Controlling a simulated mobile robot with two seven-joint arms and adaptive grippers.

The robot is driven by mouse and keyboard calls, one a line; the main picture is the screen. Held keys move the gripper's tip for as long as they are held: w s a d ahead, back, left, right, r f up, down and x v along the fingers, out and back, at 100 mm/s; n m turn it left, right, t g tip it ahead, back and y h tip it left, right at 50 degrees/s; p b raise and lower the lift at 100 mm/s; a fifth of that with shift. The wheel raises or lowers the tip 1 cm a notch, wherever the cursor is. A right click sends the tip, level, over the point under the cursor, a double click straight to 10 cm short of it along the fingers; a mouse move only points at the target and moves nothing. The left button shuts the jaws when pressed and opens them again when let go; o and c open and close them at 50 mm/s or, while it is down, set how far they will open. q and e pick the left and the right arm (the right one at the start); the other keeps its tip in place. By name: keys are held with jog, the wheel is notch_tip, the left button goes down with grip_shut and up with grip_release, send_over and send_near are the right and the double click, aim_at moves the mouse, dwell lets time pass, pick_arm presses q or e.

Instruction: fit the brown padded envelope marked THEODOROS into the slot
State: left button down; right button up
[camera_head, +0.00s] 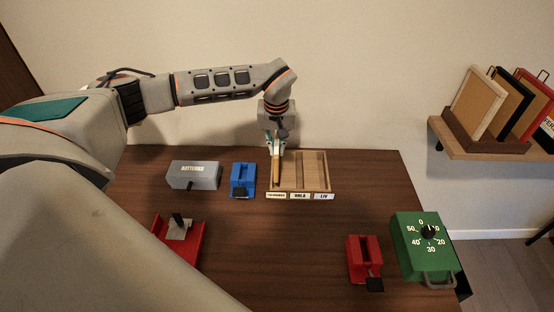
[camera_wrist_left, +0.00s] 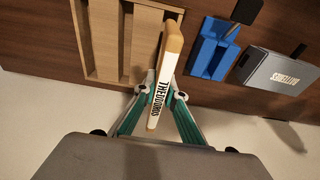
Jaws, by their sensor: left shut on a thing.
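My left gripper (camera_head: 275,147) is shut on the brown padded envelope (camera_head: 276,172), holding it on edge. In the left wrist view, the envelope (camera_wrist_left: 173,45) has a white strip reading THEODOROS, and the gripper (camera_wrist_left: 158,95) pinches it between both fingers. The wooden slot rack (camera_head: 313,188) has three compartments, with front labels that seem to read THEODOROS, ORLA and LIV. The envelope is at the leftmost compartment, by the THEODOROS label (camera_head: 277,196). The rack also shows in the left wrist view (camera_wrist_left: 95,40). I cannot tell whether the envelope's lower edge is inside the slot.
A blue device (camera_head: 243,180) stands just left of the rack, and a grey BATTERIES box (camera_head: 193,175) is farther left. Red devices (camera_head: 363,259) (camera_head: 187,243) and a green dial box (camera_head: 421,243) are nearer. The table's middle front is clear. A wall shelf (camera_head: 490,146) is at right.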

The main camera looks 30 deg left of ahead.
pick_arm(q)
jog(key=shift+w+f, duration=0.1)
jog(key=shift+f, duration=2.45)
jog(key=shift+f, duration=0.1)
jog(key=c, duration=2.1)
grip_release()
jog(key=r, duration=0.4)
jog(key=s+r, duration=0.1)
jog(key=r, duration=0.3)
jog(key=d+r, duration=0.1)
jog(key=r, duration=0.3)
jog(key=shift+s, duration=0.3)
